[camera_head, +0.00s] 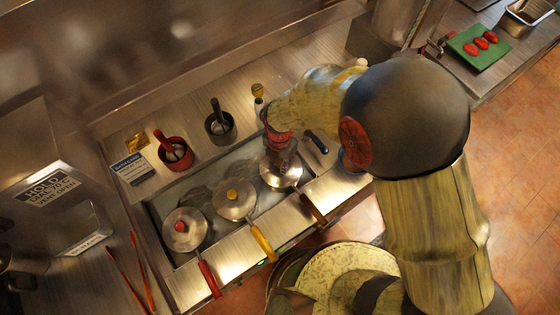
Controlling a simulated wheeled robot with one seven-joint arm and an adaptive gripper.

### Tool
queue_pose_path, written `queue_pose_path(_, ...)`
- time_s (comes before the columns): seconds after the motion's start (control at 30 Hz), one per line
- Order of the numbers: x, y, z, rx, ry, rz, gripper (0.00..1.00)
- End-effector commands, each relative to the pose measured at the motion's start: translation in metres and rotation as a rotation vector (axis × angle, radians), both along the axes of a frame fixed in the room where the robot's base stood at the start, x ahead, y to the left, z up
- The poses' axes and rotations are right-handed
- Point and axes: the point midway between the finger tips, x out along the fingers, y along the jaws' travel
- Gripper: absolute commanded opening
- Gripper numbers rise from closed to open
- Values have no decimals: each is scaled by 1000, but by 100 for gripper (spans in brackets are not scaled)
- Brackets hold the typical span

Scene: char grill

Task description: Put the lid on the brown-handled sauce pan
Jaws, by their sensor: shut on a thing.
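The brown-handled sauce pan sits on the grill, its brown handle (313,209) pointing down and right over the front ledge. A shiny round metal lid (281,176) appears over this pan. My gripper (279,147) points down from above and is shut on the lid's top; its fingers hide the knob. I cannot tell whether the lid rests on the rim or is held just above it.
To the left are a lidded yellow-handled pan (234,203) and a lidded red-handled pan (184,233). A dark blue handle (317,142) lies close right. A green board (480,47) is far right.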

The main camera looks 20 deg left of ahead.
Motion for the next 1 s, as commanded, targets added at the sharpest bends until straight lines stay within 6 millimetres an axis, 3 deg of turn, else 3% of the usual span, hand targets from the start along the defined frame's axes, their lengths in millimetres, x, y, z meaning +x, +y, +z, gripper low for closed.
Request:
queue_pose_path(0.37,0,0,-4,1,0,0,0)
queue_pose_path(0.4,0,0,-4,1,0,0,24)
queue_pose_path(0.77,0,0,-4,1,0,0,44)
queue_pose_path(1.0,0,0,-4,0,0,0,44)
